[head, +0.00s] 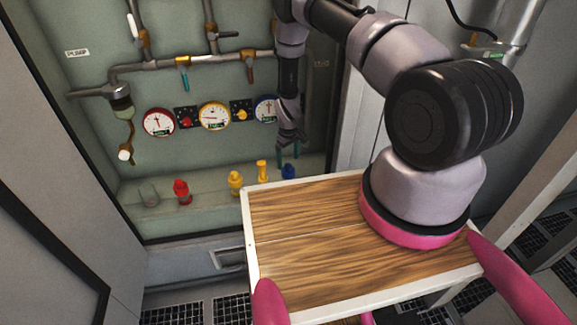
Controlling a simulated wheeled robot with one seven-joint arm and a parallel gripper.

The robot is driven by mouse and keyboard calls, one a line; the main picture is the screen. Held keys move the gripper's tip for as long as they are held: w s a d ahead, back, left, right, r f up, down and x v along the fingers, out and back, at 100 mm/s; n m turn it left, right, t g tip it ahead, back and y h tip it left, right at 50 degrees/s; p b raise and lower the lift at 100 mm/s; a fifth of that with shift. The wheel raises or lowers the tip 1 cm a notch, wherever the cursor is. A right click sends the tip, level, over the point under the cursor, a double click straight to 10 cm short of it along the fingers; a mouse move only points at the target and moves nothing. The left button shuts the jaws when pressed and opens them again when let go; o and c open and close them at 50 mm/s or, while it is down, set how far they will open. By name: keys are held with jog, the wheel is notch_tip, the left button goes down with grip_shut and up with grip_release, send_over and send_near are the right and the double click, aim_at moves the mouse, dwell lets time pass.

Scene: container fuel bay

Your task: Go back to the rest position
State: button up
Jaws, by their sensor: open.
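My gripper (288,153) hangs pointing down at the end of my arm, in front of the right part of the panel. Its two fingers are apart, with nothing seen between them. The fingertips are just above a blue object (288,172) on the ledge; I cannot tell whether they touch it. My arm comes down from the top of the view and partly covers the rightmost gauge (265,109).
The ledge (215,188) also holds a red object (182,192), two yellow ones (235,183) and a clear glass-like one (149,195). Pipes (160,66) with valves and gauges (158,122) line the panel.

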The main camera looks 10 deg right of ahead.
notch_tip(320, 180, up, 6)
jog(key=shift+f, duration=0.1)
notch_tip(320, 180, up, 38)
jog(key=s+d+m+t+y, duration=0.1)
jog(key=d+m+t, duration=0.15)
jog(key=m, duration=0.25)
jog(key=s+d+r+m+t+y, duration=0.1)
jog(key=s+d+r+m+t, duration=0.1)
jog(key=s+r, duration=1.25)
jog(key=s+r+m+t, duration=0.1)
jog(key=s+r, duration=0.2)
jog(key=s, duration=0.4)
jog(key=s+d+r+m+t, duration=0.1)
jog(key=s+r+m, duration=0.1)
jog(key=s+r, duration=0.2)
jog(key=s, duration=0.3)
jog(key=shift+s+d+r+t, duration=0.15)
jog(key=shift+s+d+t, duration=0.1)
jog(key=shift+t, duration=0.1)
jog(key=shift+r, duration=0.1)
